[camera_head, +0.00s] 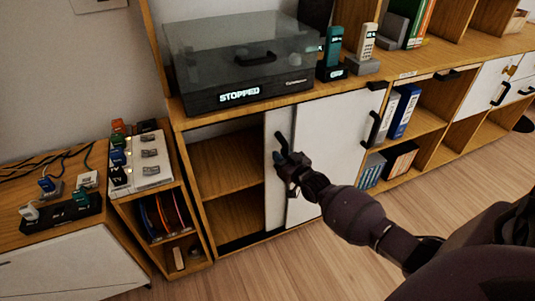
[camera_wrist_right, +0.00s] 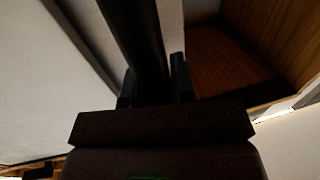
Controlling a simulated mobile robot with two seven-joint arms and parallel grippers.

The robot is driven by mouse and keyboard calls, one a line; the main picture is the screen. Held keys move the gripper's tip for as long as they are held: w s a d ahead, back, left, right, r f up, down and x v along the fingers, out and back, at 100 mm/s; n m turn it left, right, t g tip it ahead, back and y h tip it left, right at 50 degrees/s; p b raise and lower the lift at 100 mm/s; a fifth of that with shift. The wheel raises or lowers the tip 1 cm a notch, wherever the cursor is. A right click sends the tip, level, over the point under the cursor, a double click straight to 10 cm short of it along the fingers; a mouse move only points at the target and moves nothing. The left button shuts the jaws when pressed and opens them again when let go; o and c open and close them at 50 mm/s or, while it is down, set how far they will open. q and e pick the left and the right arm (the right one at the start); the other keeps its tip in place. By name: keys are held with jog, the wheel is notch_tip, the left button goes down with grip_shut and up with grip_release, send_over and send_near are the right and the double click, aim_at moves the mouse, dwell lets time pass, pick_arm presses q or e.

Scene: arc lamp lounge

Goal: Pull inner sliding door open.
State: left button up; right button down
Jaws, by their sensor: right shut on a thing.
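The inner sliding door (camera_head: 275,195) is a narrow white strip showing to the left of the white outer door (camera_head: 335,140), which covers the rest of it. The inner door's dark bar handle (camera_head: 281,147) stands near the strip's left side. My right gripper (camera_head: 289,164) is shut on this handle. In the right wrist view the dark handle (camera_wrist_right: 137,35) runs down between the fingers of my right gripper (camera_wrist_right: 153,88). The cabinet is open to the left of the inner door. My left gripper is not in view.
The outer door has its own dark handle (camera_head: 374,129) on its right side. A clear-lidded turntable (camera_head: 240,65) and phones stand on the cabinet top. A low unit with a switch panel (camera_head: 148,160) stands at the left. Open wooden floor (camera_head: 300,265) lies in front.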

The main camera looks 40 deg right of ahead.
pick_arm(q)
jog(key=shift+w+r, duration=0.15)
pick_arm(e)
jog(key=shift+s+d+f, duration=0.1)
jog(key=shift+s+d, duration=0.05)
jog(key=shift+d, duration=0.2)
jog(key=c, duration=1.2)
grip_release()
jog(key=shift+c, duration=0.2)
pick_arm(q)
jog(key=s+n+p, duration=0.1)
jog(key=p, duration=0.1)
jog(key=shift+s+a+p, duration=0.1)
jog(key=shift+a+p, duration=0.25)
jog(key=shift+p, duration=0.05)
pick_arm(e)
jog(key=s+a, duration=0.1)
jog(key=s, duration=0.9)
jog(key=shift+s, duration=0.4)
